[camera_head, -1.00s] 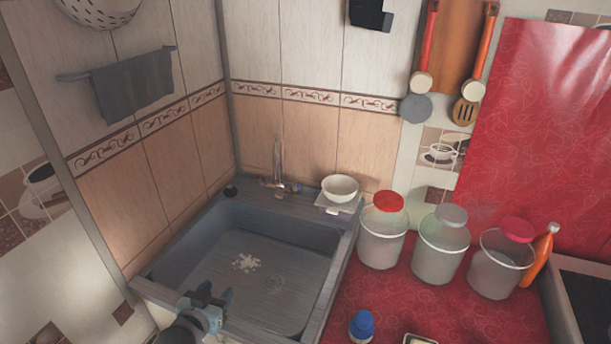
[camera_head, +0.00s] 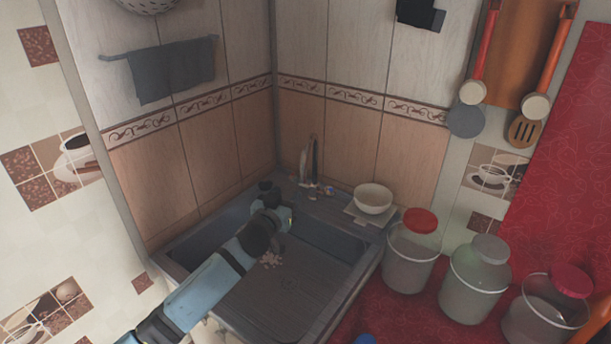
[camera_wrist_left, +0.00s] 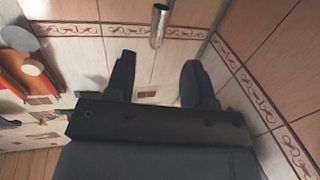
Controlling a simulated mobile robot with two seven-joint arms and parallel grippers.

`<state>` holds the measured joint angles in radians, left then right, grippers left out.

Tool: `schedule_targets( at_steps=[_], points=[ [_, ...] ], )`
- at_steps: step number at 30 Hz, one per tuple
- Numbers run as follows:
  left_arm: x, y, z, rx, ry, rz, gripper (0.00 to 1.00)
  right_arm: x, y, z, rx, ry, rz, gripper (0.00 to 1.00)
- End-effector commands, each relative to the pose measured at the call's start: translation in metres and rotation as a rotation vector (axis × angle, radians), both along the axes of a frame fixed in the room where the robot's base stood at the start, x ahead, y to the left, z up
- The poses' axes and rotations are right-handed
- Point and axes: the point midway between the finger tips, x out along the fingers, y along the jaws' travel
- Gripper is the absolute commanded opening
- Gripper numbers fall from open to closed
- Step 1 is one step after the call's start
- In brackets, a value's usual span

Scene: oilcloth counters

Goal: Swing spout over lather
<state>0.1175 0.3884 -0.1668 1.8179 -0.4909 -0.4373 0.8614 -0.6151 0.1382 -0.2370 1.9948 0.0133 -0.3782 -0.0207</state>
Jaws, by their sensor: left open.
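The spout (camera_head: 313,158) is a thin upright tap tube at the back of the grey sink (camera_head: 330,288). Its metal end also shows at the top of the left wrist view (camera_wrist_left: 160,22), ahead of the gap between my fingers. The lather (camera_head: 271,260) is a small pale patch on the sink floor, partly beside my arm. My left gripper (camera_head: 268,193) is over the back left of the sink, left of the spout and apart from it. In the left wrist view its two dark fingers (camera_wrist_left: 158,75) are spread with nothing between them. My right gripper is out of view.
A white bowl (camera_head: 373,197) stands on the sink's back ledge, right of the spout. Several lidded jars, including a red-lidded one (camera_head: 410,262), stand on the red counter to the right. Tiled walls (camera_head: 225,155) close in the corner behind the sink. A grey towel (camera_head: 175,70) hangs above.

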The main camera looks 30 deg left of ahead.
Motion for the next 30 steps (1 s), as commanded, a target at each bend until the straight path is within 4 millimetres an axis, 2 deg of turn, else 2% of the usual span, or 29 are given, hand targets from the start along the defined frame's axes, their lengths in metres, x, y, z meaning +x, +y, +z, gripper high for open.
schedule_targets(
  at_steps=[3, 9, 15, 20, 28, 29, 30],
  points=[
    [0.027, 0.002, 0.004, 0.002, -0.002, 0.0, 0.49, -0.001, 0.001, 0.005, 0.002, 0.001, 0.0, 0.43],
    [0.069, 0.006, 0.002, 0.002, -0.001, 0.0, 0.49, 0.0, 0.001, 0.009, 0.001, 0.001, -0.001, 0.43],
    [0.096, 0.008, 0.001, 0.001, 0.0, -0.001, 0.49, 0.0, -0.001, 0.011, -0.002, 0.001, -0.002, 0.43],
    [0.105, 0.009, 0.0, 0.001, 0.001, -0.001, 0.49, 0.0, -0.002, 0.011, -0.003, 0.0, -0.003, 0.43],
    [0.106, 0.008, 0.0, 0.001, 0.0, -0.001, 0.49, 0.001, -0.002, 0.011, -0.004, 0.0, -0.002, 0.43],
    [0.106, 0.008, 0.0, 0.001, 0.0, -0.001, 0.44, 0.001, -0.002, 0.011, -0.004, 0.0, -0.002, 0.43],
    [0.106, 0.008, 0.0, 0.001, 0.0, -0.001, 0.35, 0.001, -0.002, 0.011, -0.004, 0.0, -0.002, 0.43]
  ],
)
